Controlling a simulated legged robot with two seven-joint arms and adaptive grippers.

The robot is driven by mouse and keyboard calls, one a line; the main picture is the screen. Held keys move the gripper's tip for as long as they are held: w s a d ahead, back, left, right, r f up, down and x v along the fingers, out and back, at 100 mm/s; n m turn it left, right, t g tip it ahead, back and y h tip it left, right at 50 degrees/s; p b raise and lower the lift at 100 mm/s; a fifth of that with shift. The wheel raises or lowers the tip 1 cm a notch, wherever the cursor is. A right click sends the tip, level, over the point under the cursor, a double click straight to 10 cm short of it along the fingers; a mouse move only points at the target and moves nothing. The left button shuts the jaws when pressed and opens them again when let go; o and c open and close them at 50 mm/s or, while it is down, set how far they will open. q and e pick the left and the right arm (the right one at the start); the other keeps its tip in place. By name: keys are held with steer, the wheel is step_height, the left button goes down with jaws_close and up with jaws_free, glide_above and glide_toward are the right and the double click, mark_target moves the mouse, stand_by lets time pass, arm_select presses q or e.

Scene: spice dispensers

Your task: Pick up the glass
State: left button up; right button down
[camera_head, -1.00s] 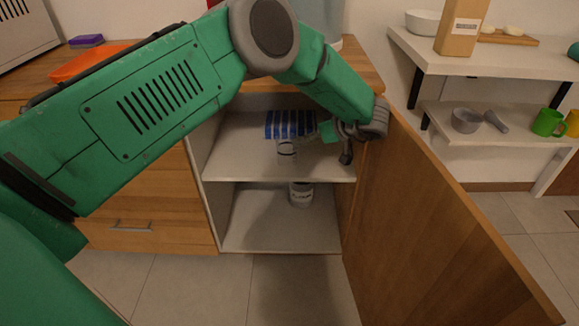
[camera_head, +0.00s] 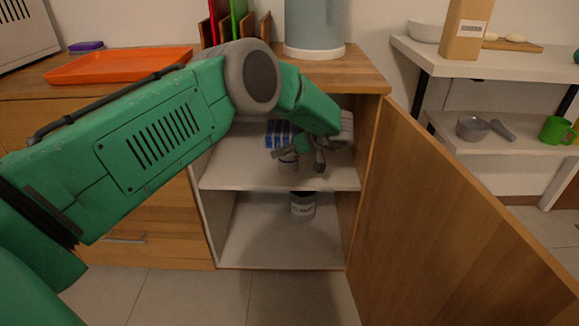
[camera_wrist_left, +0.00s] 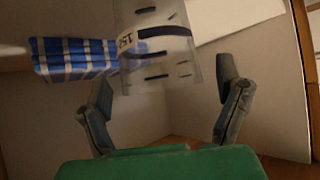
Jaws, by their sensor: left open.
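The glass (camera_wrist_left: 155,50) is clear with dark measuring marks and stands on the upper cabinet shelf. In the head view the glass (camera_head: 288,161) is small and partly covered by my arm and gripper. My left gripper (camera_head: 305,161) is inside the upper compartment, close to the glass. In the left wrist view my left gripper (camera_wrist_left: 165,100) is open, with one finger on each side and the glass ahead, between the fingers' lines. I cannot tell whether a finger touches it. My right gripper is not in view.
A blue-and-white checked cloth or box (camera_wrist_left: 75,60) lies beside the glass. A labelled jar (camera_head: 302,206) stands on the lower shelf (camera_head: 265,245). The open cabinet door (camera_head: 450,220) stands to the right. An orange tray (camera_head: 120,65) is on the countertop.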

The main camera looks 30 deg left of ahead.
arm_select(q)
steer(key=shift+a, duration=0.3)
steer(key=shift+d, duration=0.15)
steer(key=c, duration=1.4)
steer(key=shift+r, duration=0.1)
